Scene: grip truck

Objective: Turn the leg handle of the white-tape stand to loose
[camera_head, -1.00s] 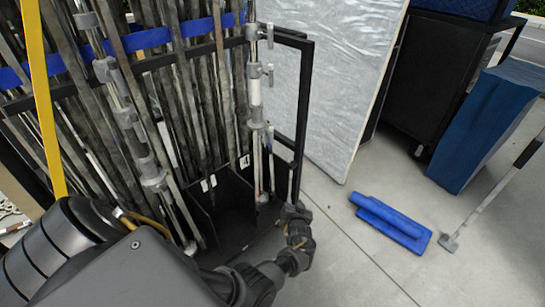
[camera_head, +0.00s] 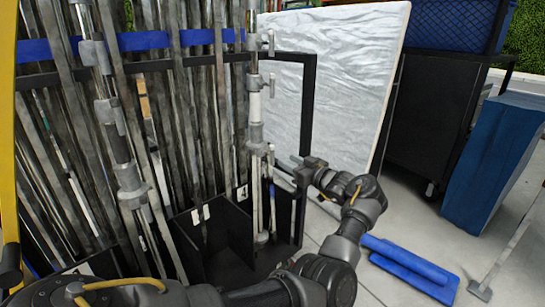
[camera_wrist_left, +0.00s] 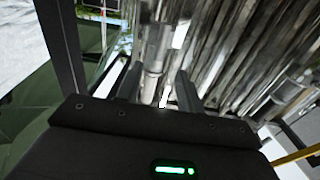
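The white-tape stand (camera_head: 256,110) is upright at the right end of the rack, with a white band on its pole and grey collars with side handles. Its lowest visible collar with a handle (camera_head: 259,149) is just left of my left gripper (camera_head: 299,168). In the left wrist view, my left gripper (camera_wrist_left: 157,88) is open, its two dark fingers apart. A pale pole with a collar (camera_wrist_left: 154,66) shows between and beyond the fingers; I cannot tell whether they touch it. The handle's exact setting is too small to tell. My right gripper is not in view.
The black rack frame (camera_head: 308,100) and a blue strap (camera_head: 150,41) hold several other stands. A silvery wrapped panel (camera_head: 350,80) stands behind. A blue object (camera_head: 415,268) lies on the floor at right, near a dark cart (camera_head: 430,110) and a blue block (camera_head: 490,160).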

